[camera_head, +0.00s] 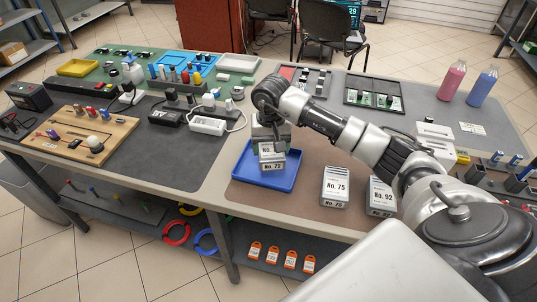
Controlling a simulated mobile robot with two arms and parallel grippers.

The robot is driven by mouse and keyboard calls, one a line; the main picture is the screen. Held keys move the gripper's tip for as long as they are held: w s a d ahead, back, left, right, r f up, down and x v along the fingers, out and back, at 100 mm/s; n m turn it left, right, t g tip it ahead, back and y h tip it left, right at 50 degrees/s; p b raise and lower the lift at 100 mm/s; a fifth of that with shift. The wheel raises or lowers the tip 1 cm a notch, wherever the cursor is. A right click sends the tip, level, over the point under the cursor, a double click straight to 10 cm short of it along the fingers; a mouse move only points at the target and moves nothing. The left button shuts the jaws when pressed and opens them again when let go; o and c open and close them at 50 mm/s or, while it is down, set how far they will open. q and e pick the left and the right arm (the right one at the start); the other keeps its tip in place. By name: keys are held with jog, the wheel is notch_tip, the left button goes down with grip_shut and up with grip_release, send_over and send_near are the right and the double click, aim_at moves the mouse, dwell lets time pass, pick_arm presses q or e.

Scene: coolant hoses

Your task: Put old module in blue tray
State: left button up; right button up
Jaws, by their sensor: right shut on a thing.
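My right arm reaches in from the right, and its gripper (270,137) points down over the blue tray (245,178). The gripper is shut on a grey-white module (272,161) with a "No." label; the number is small, perhaps 73. The module is upright within the tray's outline; I cannot tell whether it touches the tray floor. The gripper and wrist hide the tray's back part. My left gripper is out of view.
Two similar modules, No. 75 (336,186) and No. 92 (381,196), stand on the brown mat (310,165) right of the tray. My right forearm passes above the mat. Pink (452,80) and blue (482,86) bottles stand at the back right.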

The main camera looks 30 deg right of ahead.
jog(key=shift+w+a+f, duration=0.25)
jog(key=shift+a+f, duration=0.05)
jog(key=shift+f, duration=0.05)
notch_tip(320, 180, down, 3)
jog(key=shift+f+p, duration=0.15)
jog(key=shift+p, duration=0.25)
jog(key=shift+f, duration=0.3)
jog(key=o, duration=1.2)
